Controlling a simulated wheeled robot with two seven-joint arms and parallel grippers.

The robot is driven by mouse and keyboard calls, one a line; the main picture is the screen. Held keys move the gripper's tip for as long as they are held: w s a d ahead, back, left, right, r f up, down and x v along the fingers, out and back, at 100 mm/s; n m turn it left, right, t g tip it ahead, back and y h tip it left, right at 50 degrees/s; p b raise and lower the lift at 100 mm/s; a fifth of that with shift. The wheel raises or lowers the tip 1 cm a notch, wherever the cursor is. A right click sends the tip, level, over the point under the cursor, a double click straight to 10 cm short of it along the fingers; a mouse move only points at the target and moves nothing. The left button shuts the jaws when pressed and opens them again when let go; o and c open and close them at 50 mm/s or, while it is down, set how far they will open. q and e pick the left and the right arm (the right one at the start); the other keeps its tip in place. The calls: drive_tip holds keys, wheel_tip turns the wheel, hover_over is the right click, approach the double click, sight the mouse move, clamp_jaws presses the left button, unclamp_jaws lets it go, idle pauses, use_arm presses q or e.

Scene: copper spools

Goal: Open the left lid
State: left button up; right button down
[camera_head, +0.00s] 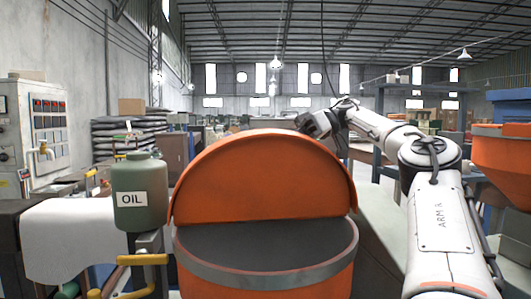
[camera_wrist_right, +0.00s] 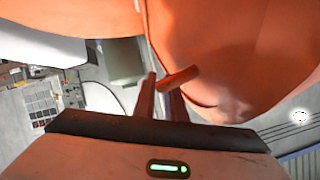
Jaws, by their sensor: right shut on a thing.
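An orange round container (camera_head: 325,285) with a grey rim stands in the middle of the head view. Its orange lid (camera_head: 262,182) is tilted up as a half-disc over the back, and the dark grey interior shows in front. My right gripper (camera_head: 305,124) is at the lid's top right edge, with its fingertips hard to make out there. In the right wrist view its fingers (camera_wrist_right: 163,92) are shut on a small orange lid handle (camera_wrist_right: 180,77), against the large orange surface (camera_wrist_right: 210,45). My left gripper is not in view.
A green OIL canister (camera_head: 142,205) stands close to the container's left, above yellow pipes (camera_head: 140,260). A second orange container (camera_head: 503,150) is at the right edge. A grey control box (camera_head: 35,130) stands far left. My right arm spans the right side.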

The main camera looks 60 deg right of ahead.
drive_tip(key=shift+w+d, duration=0.2)
drive_tip(key=shift+d, duration=0.15)
idle(0.5)
drive_tip(key=c, duration=2.1)
unclamp_jaws()
